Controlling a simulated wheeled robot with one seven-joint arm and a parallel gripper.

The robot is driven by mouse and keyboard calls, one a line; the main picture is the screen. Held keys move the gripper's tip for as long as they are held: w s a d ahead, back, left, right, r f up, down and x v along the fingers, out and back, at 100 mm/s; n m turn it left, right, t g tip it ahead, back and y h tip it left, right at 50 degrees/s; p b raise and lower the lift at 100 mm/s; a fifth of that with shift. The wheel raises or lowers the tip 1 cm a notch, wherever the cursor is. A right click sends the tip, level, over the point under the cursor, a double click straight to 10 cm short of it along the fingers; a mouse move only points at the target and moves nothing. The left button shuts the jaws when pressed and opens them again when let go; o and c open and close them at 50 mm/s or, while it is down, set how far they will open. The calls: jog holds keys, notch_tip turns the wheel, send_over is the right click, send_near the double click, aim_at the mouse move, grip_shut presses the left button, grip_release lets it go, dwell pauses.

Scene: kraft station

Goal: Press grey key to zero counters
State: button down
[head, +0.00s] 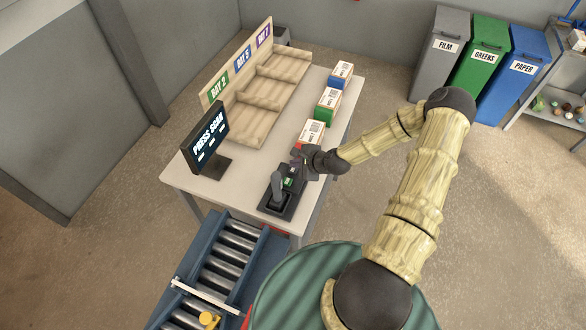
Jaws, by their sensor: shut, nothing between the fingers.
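A small black key panel (290,183) with a green lit patch stands near the front edge of the table (232,187). I cannot make out a grey key on it; my gripper hides part of the panel. My gripper (294,170) is shut and empty, pointing down at the panel's far end. From here I cannot tell whether it touches the panel. A black tray (270,211) with an upright dark handheld device (278,187) sits just in front of the panel. A dark screen (207,140) to the left reads "PRESS SCAN" with dashes below.
Three labelled boxes, red (310,133), green (328,104) and blue (341,74), line the table's right side. A wooden rack (268,90) with bays 2, 5 and 7 stands behind. A roller conveyor (225,262) lies in front; bins (478,60) stand far right.

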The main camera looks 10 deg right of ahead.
aim_at(296, 171)
dwell(0.6)
jog(key=shift+f+b, duration=0.3)
jog(key=shift+f, duration=0.1)
jog(key=shift+f+b, duration=0.4)
jog(key=shift+f, duration=0.1)
dwell(0.8)
jog(key=shift+r, duration=0.1)
jog(key=shift+r+p, duration=0.7)
jog(key=shift+r, duration=0.15)
jog(key=shift+r+p, duration=1.85)
jog(key=shift+r, duration=0.7)
